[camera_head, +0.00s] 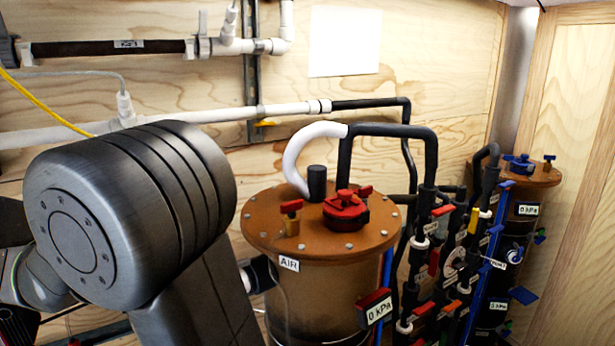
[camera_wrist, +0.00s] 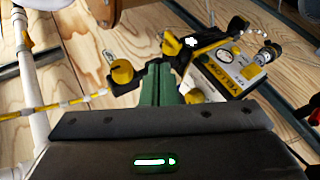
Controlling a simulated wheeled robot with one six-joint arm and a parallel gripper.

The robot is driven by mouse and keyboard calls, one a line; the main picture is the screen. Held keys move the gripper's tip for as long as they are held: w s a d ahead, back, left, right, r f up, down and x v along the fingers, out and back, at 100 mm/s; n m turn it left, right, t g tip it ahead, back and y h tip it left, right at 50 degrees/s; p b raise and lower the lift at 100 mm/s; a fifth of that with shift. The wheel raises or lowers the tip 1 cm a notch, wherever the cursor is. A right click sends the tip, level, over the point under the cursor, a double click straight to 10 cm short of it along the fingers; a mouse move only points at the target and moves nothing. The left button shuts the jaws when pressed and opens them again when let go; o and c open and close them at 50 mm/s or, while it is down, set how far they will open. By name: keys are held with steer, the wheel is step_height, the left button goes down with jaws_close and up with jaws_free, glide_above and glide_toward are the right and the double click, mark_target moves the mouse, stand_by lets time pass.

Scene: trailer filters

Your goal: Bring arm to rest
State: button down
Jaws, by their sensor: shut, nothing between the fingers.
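My arm shows in the head view as a large dark grey rounded joint (camera_head: 130,215) at the left, in front of the plywood wall. A grey link runs down from it to the bottom edge. My gripper is out of sight in the head view. In the wrist view my gripper (camera_wrist: 159,68) shows as two green fingers side by side, closed together and empty. They extend from a dark housing (camera_wrist: 165,150) with a lit green indicator.
The head view shows a brown AIR tank (camera_head: 310,270) right of my arm, with a red cap and valves. Another tank (camera_head: 530,180) and several coloured valves stand farther right. In the wrist view, yellow knobs (camera_wrist: 122,72) and a gauge box labelled YELLOW (camera_wrist: 228,70) lie beyond the fingers.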

steer(key=w+d+y, duration=0.1)
steer(key=w+d+f+g+p, duration=0.1)
steer(key=w+d+f+g+y+p, duration=0.1)
steer(key=shift+w+d+m+y, duration=0.15)
steer(key=shift+w+m+y, duration=0.15)
steer(key=shift+w+m, duration=0.1)
steer(key=shift+w+d+m+g+y+p, duration=0.15)
steer(key=shift+d+g+y+p, duration=0.15)
steer(key=shift+g+y, duration=0.25)
steer(key=shift+w+d+m+g+y+p, duration=0.15)
steer(key=shift+d+g+y+p, duration=0.15)
steer(key=shift+y, duration=0.35)
steer(key=shift+w+g+y, duration=0.1)
steer(key=shift+g+y, duration=0.25)
steer(key=shift+y, duration=0.25)
steer(key=shift+f, duration=0.1)
